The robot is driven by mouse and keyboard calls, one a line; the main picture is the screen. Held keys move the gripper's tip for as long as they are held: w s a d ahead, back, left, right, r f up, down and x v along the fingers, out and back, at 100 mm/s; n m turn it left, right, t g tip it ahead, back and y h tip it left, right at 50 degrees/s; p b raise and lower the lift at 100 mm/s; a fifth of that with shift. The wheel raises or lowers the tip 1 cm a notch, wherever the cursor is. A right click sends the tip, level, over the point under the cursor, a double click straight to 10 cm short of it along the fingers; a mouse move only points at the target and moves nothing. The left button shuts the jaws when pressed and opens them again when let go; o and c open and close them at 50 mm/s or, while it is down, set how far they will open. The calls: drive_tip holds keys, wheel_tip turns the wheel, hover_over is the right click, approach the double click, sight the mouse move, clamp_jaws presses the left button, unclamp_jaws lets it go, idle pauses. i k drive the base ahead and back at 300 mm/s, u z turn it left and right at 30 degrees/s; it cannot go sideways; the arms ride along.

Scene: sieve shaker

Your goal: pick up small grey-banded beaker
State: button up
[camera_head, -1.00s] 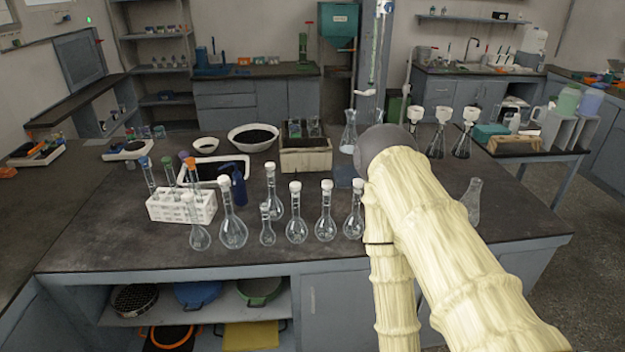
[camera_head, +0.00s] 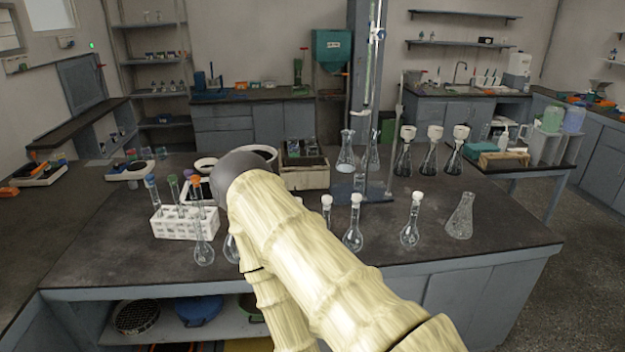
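I cannot make out a small grey-banded beaker for certain. My gripper is not in view. My arm, in a cream sleeve with a dark rounded joint, crosses the middle of the view and hides part of the bench and some glassware.
The dark bench (camera_head: 110,245) holds a white tube rack (camera_head: 172,228), several stoppered flasks (camera_head: 353,237), an empty conical flask (camera_head: 460,218) and a wooden crate (camera_head: 306,177). A tall stand (camera_head: 384,130) rises behind. The bench's front right is clear.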

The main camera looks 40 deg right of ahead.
sight(360, 182)
drive_tip(key=u, duration=0.25)
drive_tip(key=i, duration=0.75)
drive_tip(key=z, duration=0.45)
drive_tip(key=i, duration=0.75)
drive_tip(key=z, duration=0.7)
